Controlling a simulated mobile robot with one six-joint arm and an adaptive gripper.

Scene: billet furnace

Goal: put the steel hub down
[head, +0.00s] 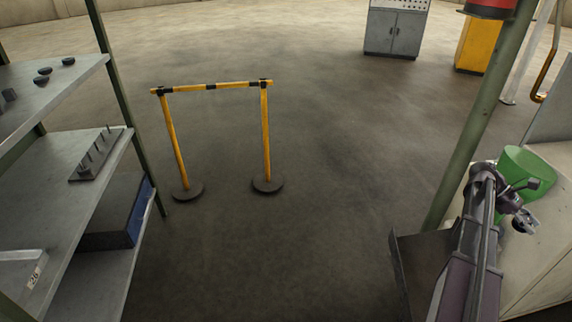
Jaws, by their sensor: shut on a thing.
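My gripper (524,217) is at the right edge of the head view, at the end of my arm. It is shut on a small dark metal piece, which I take to be the steel hub (518,227). The fingers hide part of the hub, and its shape is hard to make out at this size. The gripper and hub appear over a pale grey surface (545,240). I cannot tell whether the hub touches that surface.
A green object (526,166) stands just behind my gripper. A green post (478,105) rises left of it. Shelves (75,205) with parts stand at left. A yellow-black barrier (212,87) stands on open floor. A grey cabinet (394,33) and yellow cabinet (478,45) stand farther back.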

